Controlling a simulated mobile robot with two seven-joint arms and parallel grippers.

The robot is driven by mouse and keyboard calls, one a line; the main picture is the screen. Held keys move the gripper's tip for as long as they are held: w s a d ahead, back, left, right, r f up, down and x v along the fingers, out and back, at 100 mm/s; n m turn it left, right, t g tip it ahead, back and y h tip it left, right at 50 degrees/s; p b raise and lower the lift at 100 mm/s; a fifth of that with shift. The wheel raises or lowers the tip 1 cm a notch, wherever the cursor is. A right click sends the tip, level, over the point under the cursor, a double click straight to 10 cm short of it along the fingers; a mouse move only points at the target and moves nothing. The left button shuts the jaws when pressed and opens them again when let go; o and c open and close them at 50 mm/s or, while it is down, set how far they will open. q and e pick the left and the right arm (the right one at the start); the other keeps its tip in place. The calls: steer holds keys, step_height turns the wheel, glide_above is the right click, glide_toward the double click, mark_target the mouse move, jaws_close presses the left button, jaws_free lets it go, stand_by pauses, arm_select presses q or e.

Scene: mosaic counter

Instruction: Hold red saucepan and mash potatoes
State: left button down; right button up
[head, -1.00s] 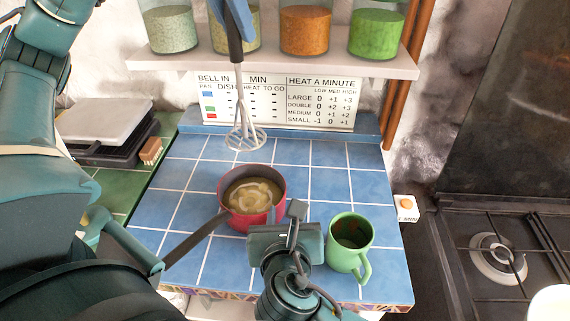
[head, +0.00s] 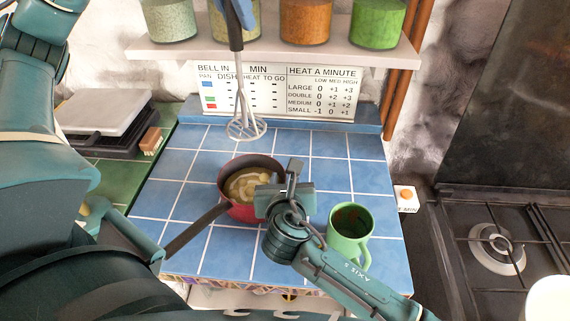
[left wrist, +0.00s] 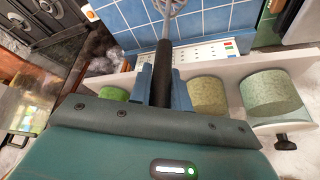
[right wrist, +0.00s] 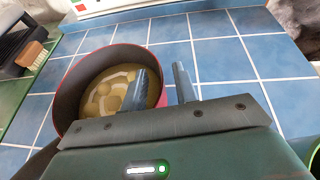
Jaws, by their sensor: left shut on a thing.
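The red saucepan (head: 240,211) stands on the blue tiles with yellowish potatoes (head: 243,184) inside; its dark handle (head: 195,231) points to the front left. In the right wrist view, the saucepan (right wrist: 68,98) is left of centre. My left gripper (head: 237,14) is shut on the dark handle of a masher (head: 240,75), whose wire head hangs above the tiles behind the pan. The masher handle (left wrist: 162,72) also shows between the fingers in the left wrist view. My right gripper (right wrist: 165,78) is open at the pan's right rim, one finger over the inside and one outside. Contact is unclear.
A green mug (head: 349,240) stands right of the pan, close to my right arm. A shelf (head: 270,52) with several jars is above a chart (head: 320,92). A stove (head: 495,245) is at right, a brush (head: 151,141) at left. Tiles behind the pan are clear.

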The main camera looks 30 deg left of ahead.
jaws_close()
